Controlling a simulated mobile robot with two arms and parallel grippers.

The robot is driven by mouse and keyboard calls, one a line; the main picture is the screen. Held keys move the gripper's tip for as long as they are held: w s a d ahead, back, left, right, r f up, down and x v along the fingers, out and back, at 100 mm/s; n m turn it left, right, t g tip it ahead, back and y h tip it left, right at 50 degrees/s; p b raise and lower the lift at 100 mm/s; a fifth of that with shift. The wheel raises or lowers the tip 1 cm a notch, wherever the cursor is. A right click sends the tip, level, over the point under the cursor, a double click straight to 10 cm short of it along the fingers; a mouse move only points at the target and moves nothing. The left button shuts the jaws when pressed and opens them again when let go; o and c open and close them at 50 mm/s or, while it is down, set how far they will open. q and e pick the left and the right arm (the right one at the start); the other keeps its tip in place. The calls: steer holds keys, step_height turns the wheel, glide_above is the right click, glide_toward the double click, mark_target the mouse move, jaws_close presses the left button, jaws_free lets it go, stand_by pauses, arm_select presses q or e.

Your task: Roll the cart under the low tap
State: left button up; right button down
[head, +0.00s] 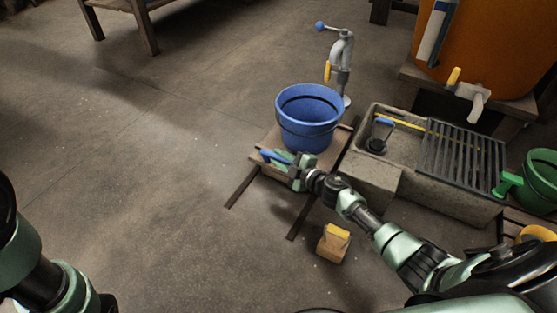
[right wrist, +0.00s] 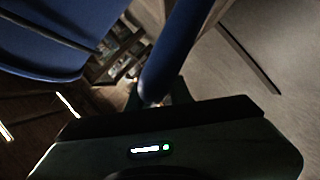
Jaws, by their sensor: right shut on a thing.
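The cart (head: 262,150) is a low wooden platform on two dark floor rails, with a blue bucket (head: 309,122) standing upright on it. My right gripper (head: 283,162) is at the cart's near edge, shut on a blue handle (head: 268,156). In the right wrist view the blue handle (right wrist: 172,55) runs up from between the jaws, and the bucket (right wrist: 55,40) is at upper left. A grey tap (head: 343,55) with a blue-knobbed lever and yellow grip stands just behind the bucket, to its right. My left gripper is outside the view; only my left arm shows.
A stone sink (head: 375,185) with a dark slatted rack (head: 460,155) is to the right. An orange tank (head: 500,45) with its own tap (head: 470,92) stands behind it. A yellow-topped block (head: 334,243) lies near the rails. A green can (head: 540,180) is far right. The left floor is clear.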

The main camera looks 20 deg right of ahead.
steer(key=c, duration=1.3)
jaws_free()
steer(key=p+v, duration=0.3)
steer(key=v, duration=0.2)
steer(key=shift+s+r, duration=0.2)
steer(key=shift+s, duration=0.1)
steer(key=shift+p+v, duration=0.6)
steer(key=shift+v, duration=0.35)
steer(key=shift+s+d+f, duration=0.1)
steer(key=shift+s+d, duration=0.05)
steer(key=shift+s, duration=0.05)
